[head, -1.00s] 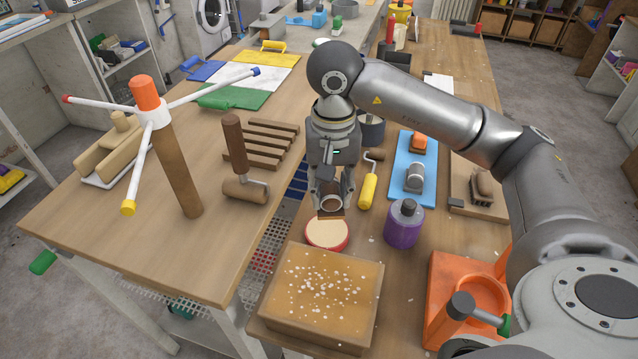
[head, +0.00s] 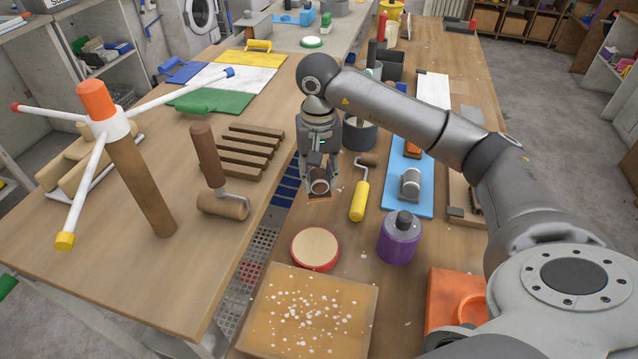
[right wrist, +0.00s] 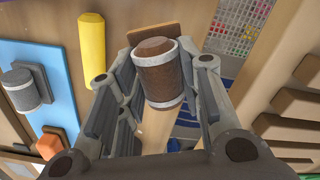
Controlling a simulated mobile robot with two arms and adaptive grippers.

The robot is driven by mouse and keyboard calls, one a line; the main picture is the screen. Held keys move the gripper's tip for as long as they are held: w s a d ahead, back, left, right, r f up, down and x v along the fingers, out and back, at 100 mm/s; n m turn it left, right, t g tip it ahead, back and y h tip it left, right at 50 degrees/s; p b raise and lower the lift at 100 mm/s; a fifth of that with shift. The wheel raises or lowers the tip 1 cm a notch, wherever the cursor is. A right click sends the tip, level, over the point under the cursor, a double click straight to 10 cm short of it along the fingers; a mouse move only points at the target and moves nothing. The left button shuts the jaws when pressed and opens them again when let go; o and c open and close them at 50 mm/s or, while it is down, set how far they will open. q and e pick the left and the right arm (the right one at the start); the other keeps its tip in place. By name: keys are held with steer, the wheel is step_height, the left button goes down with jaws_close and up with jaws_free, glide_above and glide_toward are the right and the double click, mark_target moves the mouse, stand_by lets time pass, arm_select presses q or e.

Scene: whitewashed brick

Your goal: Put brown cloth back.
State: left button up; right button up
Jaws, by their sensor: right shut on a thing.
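My right gripper (head: 320,186) is shut on a brown cylindrical roll, which seems to be the brown cloth (right wrist: 158,72). The roll has grey bands at both ends and a flat brown piece behind it. In the right wrist view the roll lies between the two fingers. The head view does not show clearly how high the roll is above the bench. My left gripper is not in view.
Close to the gripper are a yellow roller (head: 360,200), a dark pot (head: 359,136) and a red-rimmed round lid (head: 315,249). A purple bottle (head: 399,240) and a blue mat (head: 424,197) stand to the right. A speckled block (head: 308,315) is in front. My right arm hides part of the right side.

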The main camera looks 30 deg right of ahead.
mark_target(319, 176)
steer(key=shift+w+d+f, duration=0.35)
steer(key=shift+w+f, duration=0.1)
steer(key=shift+f, duration=0.2)
steer(key=shift+w+d+f, duration=0.3)
steer(key=shift+w+f, duration=0.1)
steer(key=shift+f, duration=0.2)
steer(key=shift+w+d+f+p, duration=0.1)
steer(key=shift+f+p, duration=0.2)
steer(key=shift+f, duration=1.5)
steer(key=o, duration=0.9)
steer(key=shift+r, duration=0.1)
step_height(319, 176, up, 12)
steer(key=shift+r+b, duration=0.1)
steer(key=shift+b, duration=0.35)
